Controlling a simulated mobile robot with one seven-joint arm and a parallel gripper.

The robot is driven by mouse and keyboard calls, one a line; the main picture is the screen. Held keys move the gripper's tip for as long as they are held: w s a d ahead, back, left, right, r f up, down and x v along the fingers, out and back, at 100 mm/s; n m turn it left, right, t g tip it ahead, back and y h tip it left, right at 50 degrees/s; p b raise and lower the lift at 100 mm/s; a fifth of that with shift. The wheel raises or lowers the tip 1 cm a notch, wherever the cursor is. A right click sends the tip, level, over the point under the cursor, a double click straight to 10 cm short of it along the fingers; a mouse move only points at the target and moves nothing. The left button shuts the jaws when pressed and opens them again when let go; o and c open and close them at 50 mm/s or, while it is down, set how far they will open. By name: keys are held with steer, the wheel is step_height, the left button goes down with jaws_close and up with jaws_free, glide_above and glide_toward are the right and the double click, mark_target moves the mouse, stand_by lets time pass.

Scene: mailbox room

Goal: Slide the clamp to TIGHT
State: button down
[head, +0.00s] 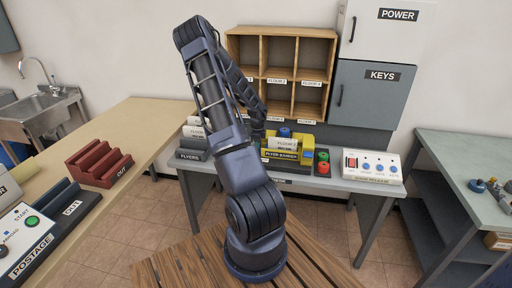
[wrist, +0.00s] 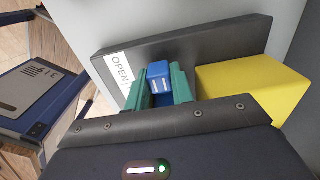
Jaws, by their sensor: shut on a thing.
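The clamp's blue block (wrist: 158,74) stands up from a dark plate (wrist: 215,46) in the wrist view. The white OPEN label (wrist: 120,70) on the plate is just left of it. No TIGHT label can be read. My gripper (wrist: 158,86) has a green finger on each side of the blue block and is shut on it. A yellow block (wrist: 250,84) is right of the fingers. In the head view, the yellow flyer binder (head: 282,155) sits on the grey table, and my arm reaches down at its left. The fingertips are mostly hidden there by my arm.
A wooden pigeonhole shelf (head: 292,75) stands behind the binder. Red and green buttons (head: 323,162) and a white switch panel (head: 372,165) are to its right. A flyers tray (head: 190,154) is to its left, close to my arm.

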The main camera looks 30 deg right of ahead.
steer(key=shift+s+d, duration=0.3)
steer(key=shift+d, duration=0.05)
steer(key=c, duration=1.2)
jaws_free()
steer(key=shift+r, duration=0.15)
step_height(320, 180, up, 10)
steer(key=shift+r, duration=0.25)
steer(key=shift+a, duration=0.1)
